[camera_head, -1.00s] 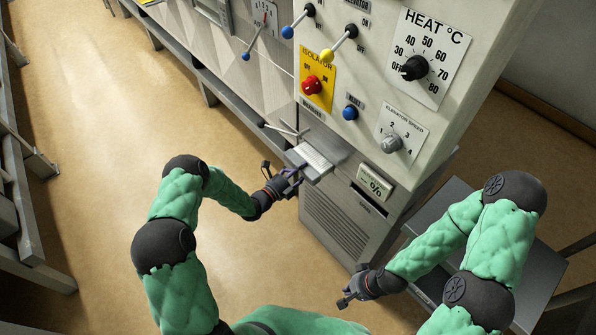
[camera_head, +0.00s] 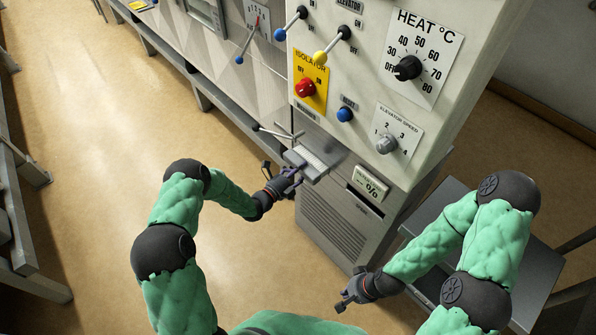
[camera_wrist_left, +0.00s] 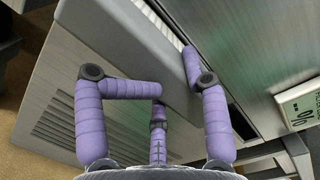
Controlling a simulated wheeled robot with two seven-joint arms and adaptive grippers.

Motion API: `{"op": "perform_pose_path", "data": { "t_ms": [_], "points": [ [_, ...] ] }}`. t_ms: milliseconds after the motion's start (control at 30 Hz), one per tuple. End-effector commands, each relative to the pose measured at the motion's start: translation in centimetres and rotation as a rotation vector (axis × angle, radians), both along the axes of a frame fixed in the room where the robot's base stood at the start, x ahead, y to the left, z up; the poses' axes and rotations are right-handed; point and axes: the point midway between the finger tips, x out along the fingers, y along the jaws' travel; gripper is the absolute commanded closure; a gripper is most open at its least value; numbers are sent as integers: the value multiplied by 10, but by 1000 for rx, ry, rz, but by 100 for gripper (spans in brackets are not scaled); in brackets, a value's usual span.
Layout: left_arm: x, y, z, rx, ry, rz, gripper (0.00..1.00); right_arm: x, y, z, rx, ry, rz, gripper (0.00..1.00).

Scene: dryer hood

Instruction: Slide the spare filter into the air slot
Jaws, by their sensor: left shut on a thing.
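The spare filter, a flat grey block with a white pleated face (camera_head: 318,161), is in my left gripper (camera_head: 290,178), in front of the cabinet's lower part. In the left wrist view the purple fingers (camera_wrist_left: 160,95) close around the grey block (camera_wrist_left: 150,50), and white pleats show along its upper edge. A dark slot (camera_head: 366,201), seemingly the air slot, is in the cabinet front below the % display, to the right of the filter. The filter is apart from it. My right gripper (camera_head: 345,300) hangs low, away from the filter; its fingers are too small to judge.
The control panel with knobs and levers (camera_head: 385,90) rises above the filter. A louvred grille (camera_head: 335,228) is below it. A grey table (camera_head: 530,262) stands at right behind my right arm.

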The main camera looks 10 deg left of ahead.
Motion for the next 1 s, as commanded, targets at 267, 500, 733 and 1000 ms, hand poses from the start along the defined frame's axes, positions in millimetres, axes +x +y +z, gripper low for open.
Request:
{"op": "perform_pose_path", "data": {
  "t_ms": [267,500,733,1000],
  "points": [
    [6,-4,1,-1,-2,0,100,0,0,-2,0,0,0,100],
    [9,-7,1,-2,-2,1,100,0,0,-3,0,0,0,100],
    [13,-10,1,-2,-1,0,100,0,0,-5,0,0,0,100],
    [18,-14,0,-2,-1,-1,100,0,0,-7,0,0,0,100]
  ]
}}
